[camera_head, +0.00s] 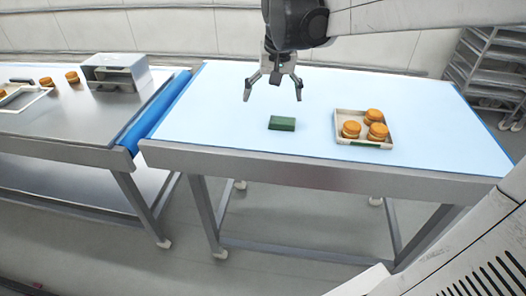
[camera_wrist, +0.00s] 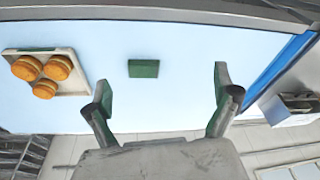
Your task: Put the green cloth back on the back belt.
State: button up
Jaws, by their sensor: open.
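The green cloth (camera_head: 282,123) is a small folded block lying flat on the light blue belt (camera_head: 225,110), left of the tray of filled rounds. In the wrist view the cloth (camera_wrist: 143,68) lies ahead of my fingers, roughly between their lines. My gripper (camera_head: 272,96) is open and empty above the belt, a little behind and above the cloth, not touching it. In the wrist view my gripper (camera_wrist: 160,85) shows both fingers spread wide apart with nothing between them.
A tray (camera_head: 342,122) holding 3 filled rounds (camera_head: 375,115) stands right of the cloth. At left, a steel table (camera_head: 90,125) bears a metal box (camera_head: 115,72), a white tray (camera_head: 22,100) and loose rounds (camera_head: 72,77). A rack (camera_head: 490,65) stands at the back right. The belt around the cloth is clear.

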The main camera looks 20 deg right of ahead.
jog(key=s+a+f+n+t, duration=0.2)
jog(key=s+a, duration=0.2)
jog(key=s, duration=0.5)
jog(key=s+a+f+n+t, duration=0.2)
jog(key=s+a, duration=0.3)
jog(key=s, duration=0.4)
jog(key=shift+s, duration=0.35)
jog(key=shift+a+f, duration=0.1)
jog(key=shift+f, duration=0.1)
notch_tip(320, 180, down, 7)
jog(key=b, duration=0.6)
jog(key=shift+r+b, duration=0.2)
jog(key=shift+b, duration=0.2)
